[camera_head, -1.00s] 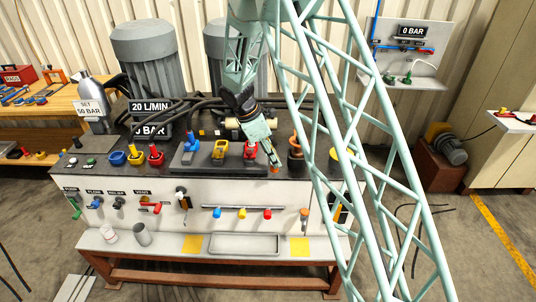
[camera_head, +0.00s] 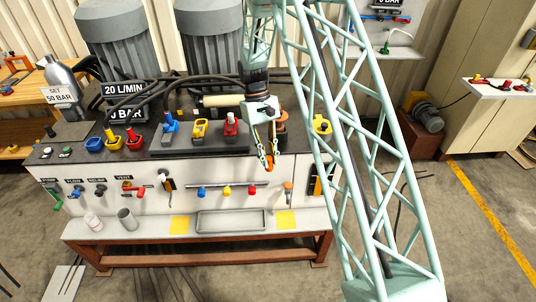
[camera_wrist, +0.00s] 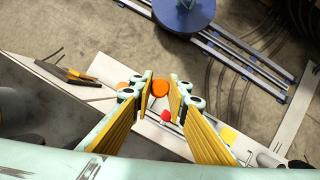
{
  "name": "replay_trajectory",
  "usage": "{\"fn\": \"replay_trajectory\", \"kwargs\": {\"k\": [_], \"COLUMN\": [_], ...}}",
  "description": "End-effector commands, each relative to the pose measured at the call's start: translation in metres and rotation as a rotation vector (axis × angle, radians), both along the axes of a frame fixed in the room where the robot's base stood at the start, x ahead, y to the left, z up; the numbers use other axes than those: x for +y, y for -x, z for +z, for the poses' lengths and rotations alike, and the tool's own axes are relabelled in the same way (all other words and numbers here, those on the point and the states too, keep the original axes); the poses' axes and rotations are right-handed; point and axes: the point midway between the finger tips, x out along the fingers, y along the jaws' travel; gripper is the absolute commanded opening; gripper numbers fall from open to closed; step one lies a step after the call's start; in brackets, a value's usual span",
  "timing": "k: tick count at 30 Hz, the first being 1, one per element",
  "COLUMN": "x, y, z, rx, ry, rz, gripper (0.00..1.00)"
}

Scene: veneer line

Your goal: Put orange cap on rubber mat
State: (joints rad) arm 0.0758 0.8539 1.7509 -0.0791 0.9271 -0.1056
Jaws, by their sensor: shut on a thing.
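The orange cap (camera_head: 268,162) is between the fingertips of my gripper (camera_head: 267,165), in front of the bench top's front edge. In the wrist view the orange cap (camera_wrist: 160,88) shows between the two yellow-padded fingers of my gripper (camera_wrist: 160,92), which are closed on it. It is held in the air, clear of the bench. I cannot tell for sure which surface is the rubber mat; a grey-green pad (camera_head: 63,137) lies at the left end of the bench top.
Valves with blue, yellow and red handles (camera_head: 200,130) stand on the bench top behind my gripper. Coloured knobs (camera_head: 227,190) and an orange handle (camera_head: 288,187) stick out of the front panel. A shallow grey tray (camera_head: 231,229) and yellow squares (camera_head: 180,225) are on the lower shelf.

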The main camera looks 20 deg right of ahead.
Motion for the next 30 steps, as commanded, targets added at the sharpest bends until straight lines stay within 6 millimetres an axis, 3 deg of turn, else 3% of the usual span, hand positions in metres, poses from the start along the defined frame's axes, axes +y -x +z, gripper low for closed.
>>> {"fn": "replay_trajectory", "kwargs": {"k": [3,17,30], "x": [0.001,0.002,0.002], "y": [0.005,0.004,0.004], "z": [-0.002,-0.034,-0.083], "rx": [0.0,-0.001,-0.001], "ry": [0.0,0.0,0.0], "rz": [-0.095,-0.091,-0.09], "gripper": [0.06,0.06,0.06]}}
